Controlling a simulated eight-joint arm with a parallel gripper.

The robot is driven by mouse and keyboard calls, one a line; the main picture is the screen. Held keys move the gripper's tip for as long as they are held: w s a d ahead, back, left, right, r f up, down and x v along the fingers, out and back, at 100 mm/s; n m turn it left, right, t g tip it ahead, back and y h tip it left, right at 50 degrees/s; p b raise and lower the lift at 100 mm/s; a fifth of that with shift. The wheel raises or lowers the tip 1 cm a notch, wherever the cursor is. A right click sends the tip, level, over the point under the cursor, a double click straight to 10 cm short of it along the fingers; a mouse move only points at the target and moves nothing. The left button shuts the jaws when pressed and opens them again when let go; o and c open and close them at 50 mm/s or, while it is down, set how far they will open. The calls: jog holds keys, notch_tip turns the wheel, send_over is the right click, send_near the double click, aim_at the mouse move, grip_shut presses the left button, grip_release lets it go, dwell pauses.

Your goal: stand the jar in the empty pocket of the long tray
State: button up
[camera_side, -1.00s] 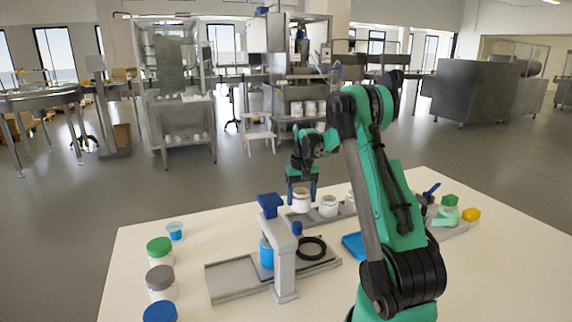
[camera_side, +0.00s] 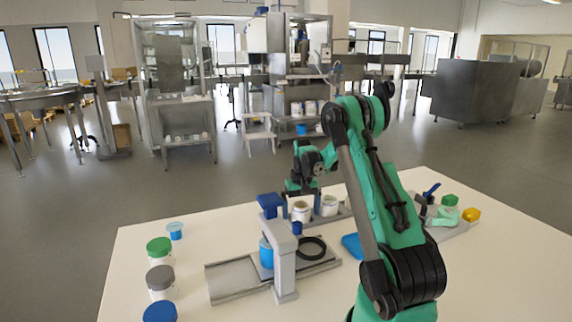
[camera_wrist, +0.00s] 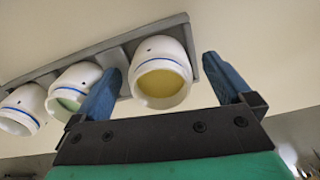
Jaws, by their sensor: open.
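The jar (camera_side: 301,212), white with a blue ring and pale yellow filling, stands upright in the end pocket of the long grey tray (camera_side: 344,215). In the wrist view the jar (camera_wrist: 161,78) sits at the right end of the tray (camera_wrist: 186,28), in line with two other white jars (camera_wrist: 76,87) (camera_wrist: 22,108). The nearer of these has pale green filling. My gripper (camera_wrist: 163,66) is open, with one blue finger on each side of the jar. A gap shows between the jar and the right finger; the left finger is close to it. The jar's base is hidden.
A grey filling stand (camera_side: 284,262) with a blue jar and a black ring is in front of the tray. Lidded jars (camera_side: 160,280) stand at the left. A blue pad (camera_side: 353,245) and a fixture with green and yellow blocks (camera_side: 450,215) are to the right.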

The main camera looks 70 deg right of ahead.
notch_tip(320, 180, up, 12)
jog(key=w+a+r+n+t+h, duration=0.1)
jog(key=w+a+r+n, duration=0.15)
jog(key=a, duration=0.55)
jog(key=w+a+r+n+t+h, duration=0.1)
jog(key=w+a+n+t, duration=0.15)
jog(key=a, duration=0.55)
jog(key=s+a+f+n+t+y, duration=0.1)
jog(key=a+n+t, duration=0.1)
jog(key=a, duration=0.6)
jog(key=s+a+f+n+t+y, duration=0.1)
jog(key=a+f+n, duration=0.1)
jog(key=a, duration=0.6)
jog(key=shift+s+a+f+n+t, duration=0.25)
jog(key=shift+s+f+n+t, duration=0.1)
jog(key=shift+n, duration=0.35)
